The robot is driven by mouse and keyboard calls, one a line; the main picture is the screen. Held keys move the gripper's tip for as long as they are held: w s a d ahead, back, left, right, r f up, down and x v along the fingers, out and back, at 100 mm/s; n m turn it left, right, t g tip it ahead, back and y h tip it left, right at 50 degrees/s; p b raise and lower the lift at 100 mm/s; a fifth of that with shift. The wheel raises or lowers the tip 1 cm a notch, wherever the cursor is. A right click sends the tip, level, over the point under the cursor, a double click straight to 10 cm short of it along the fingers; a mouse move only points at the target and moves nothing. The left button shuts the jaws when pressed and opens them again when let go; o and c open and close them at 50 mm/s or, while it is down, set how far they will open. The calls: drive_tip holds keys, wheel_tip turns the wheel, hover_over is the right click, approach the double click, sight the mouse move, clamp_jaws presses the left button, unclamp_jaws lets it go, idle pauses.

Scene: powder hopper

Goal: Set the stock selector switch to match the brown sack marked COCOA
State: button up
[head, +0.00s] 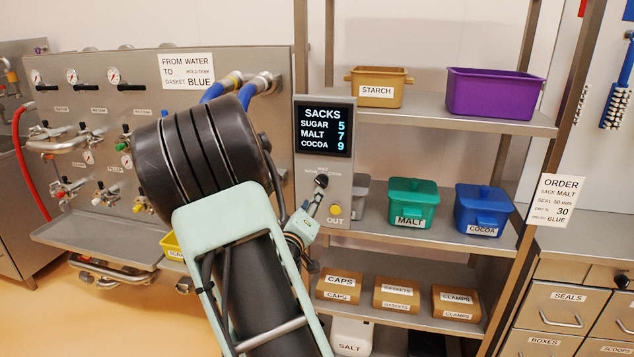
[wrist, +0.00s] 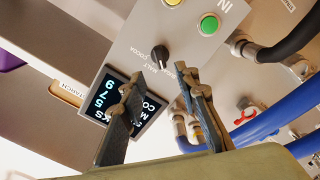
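The stock selector switch (wrist: 160,56) is a black knob on a grey panel, with small SUGAR, MALT and COCOA labels beside it. I cannot read for certain which label it points at. In the wrist view my gripper (wrist: 161,80) is open, its two fingers apart with the knob ahead between them; contact is not visible. In the head view my gripper (head: 313,204) is at the panel's lower part, just below the knob (head: 321,181). The display (head: 324,129) reads SUGAR 5, MALT 7, COCOA 9. No brown sack shows.
A yellow button (head: 335,210) sits beside my gripper above OUT. A green button (wrist: 209,25) and hoses (wrist: 280,45) are close to the knob. Shelves right of the panel hold a green MALT bin (head: 412,204) and a blue COCOA bin (head: 486,208).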

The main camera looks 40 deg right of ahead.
sight(321, 184)
drive_tip(key=x, duration=1)
drive_tip(key=shift+p, duration=0.3)
drive_tip(key=shift+c, duration=0.3)
clamp_jaws()
